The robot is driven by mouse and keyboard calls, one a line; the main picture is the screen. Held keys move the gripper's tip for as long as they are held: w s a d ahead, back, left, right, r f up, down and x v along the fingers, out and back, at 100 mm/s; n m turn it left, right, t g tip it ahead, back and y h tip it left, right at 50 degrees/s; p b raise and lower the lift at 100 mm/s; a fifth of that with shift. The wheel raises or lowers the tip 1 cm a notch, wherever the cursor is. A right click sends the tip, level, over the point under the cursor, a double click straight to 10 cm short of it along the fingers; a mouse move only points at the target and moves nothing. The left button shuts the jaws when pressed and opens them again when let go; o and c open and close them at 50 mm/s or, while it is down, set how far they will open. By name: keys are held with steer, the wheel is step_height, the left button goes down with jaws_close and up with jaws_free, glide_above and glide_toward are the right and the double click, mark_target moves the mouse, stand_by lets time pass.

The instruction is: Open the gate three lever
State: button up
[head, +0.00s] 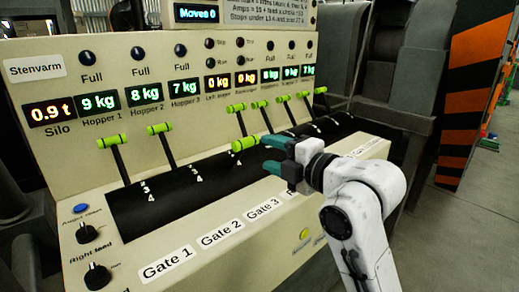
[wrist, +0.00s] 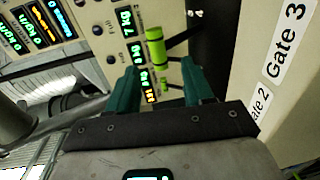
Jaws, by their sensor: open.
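The gate three lever has a bright green handle (head: 244,144) that sits lower and nearer than the other handles. Its shaft is mostly hidden in the head view. My gripper (head: 268,154) is open, with its dark green fingers just right of this handle. In the wrist view a green handle (wrist: 155,48) lies ahead of the open gripper (wrist: 158,80), in line with the gap between the fingertips. Its dark shaft runs off to the right. I cannot tell whether a finger touches it. The Gate 3 label (head: 262,208) is on the front edge, also in the wrist view (wrist: 285,40).
The gate one lever (head: 111,141) and gate two lever (head: 160,129) stand to the left. Several more green-handled levers (head: 260,104) stand close behind and to the right. The display panel (head: 140,75) rises behind. Knobs (head: 97,275) are at the lower left.

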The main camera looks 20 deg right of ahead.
steer(key=shift+v, duration=1.9)
steer(key=s+a+f+m+g+h+p, duration=0.1)
steer(key=s+f+m+g+p, duration=0.45)
steer(key=f, duration=0.55)
steer(key=s+f+m+g+h+p, duration=0.2)
steer(key=s+f+m, duration=0.55)
steer(key=f, duration=0.35)
steer(key=s+d+f+m+g+h+p, duration=0.1)
steer(key=s+d+f+m+g, duration=0.1)
steer(key=s, duration=0.8)
steer(key=s+d+f+m+g+h+p, duration=0.1)
steer(key=s+f+m+g, duration=0.4)
steer(key=s, duration=0.6)
step_height(320, 180, down, 2)
steer(key=shift+s+d+f+m+p, duration=0.1)
steer(key=shift+s+d+m+p, duration=0.25)
steer(key=shift+m+p, duration=0.55)
steer(key=shift+o, duration=0.4)
steer(key=shift+w+g, duration=0.15)
steer(key=shift+g, duration=0.1)
